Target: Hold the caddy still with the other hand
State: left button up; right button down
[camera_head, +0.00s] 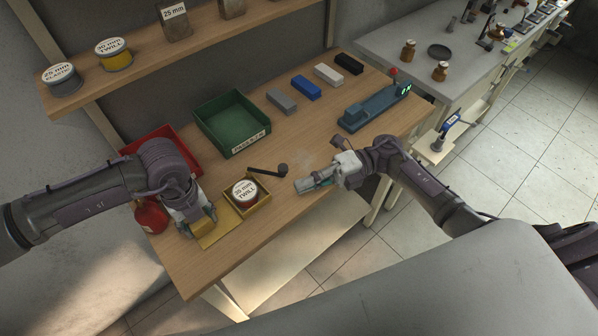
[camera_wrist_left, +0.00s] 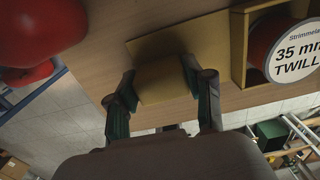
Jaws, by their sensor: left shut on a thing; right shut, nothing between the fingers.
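The yellow caddy (camera_head: 262,207) stands near the front of the wooden table, with a flat plate on its left. A reel labelled 35 mm TWILL (camera_head: 244,190) sits in its box part and also shows in the left wrist view (camera_wrist_left: 299,55). My left gripper (camera_head: 205,220) is shut on a yellow block on the caddy's plate; in the left wrist view its fingers (camera_wrist_left: 162,85) flank the block. My right gripper (camera_head: 305,185) is shut and empty, to the right of the caddy and apart from it.
A dark-handled tool (camera_head: 268,171) lies just behind the caddy. A green bin (camera_head: 215,108) and a red tray (camera_head: 140,143) stand further back. A red rounded object (camera_head: 150,216) is left of my left gripper. A blue-grey device (camera_head: 372,108) stands back right.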

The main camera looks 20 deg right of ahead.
jog(key=w+d, duration=0.1)
jog(key=d, duration=0.2)
jog(key=w+d, duration=0.3)
jog(key=d, duration=0.2)
jog(key=shift+w+d, duration=0.35)
jog(key=shift+w, duration=0.05)
pick_arm(q)
jog(key=o, duration=1.4)
jog(key=shift+r, duration=0.1)
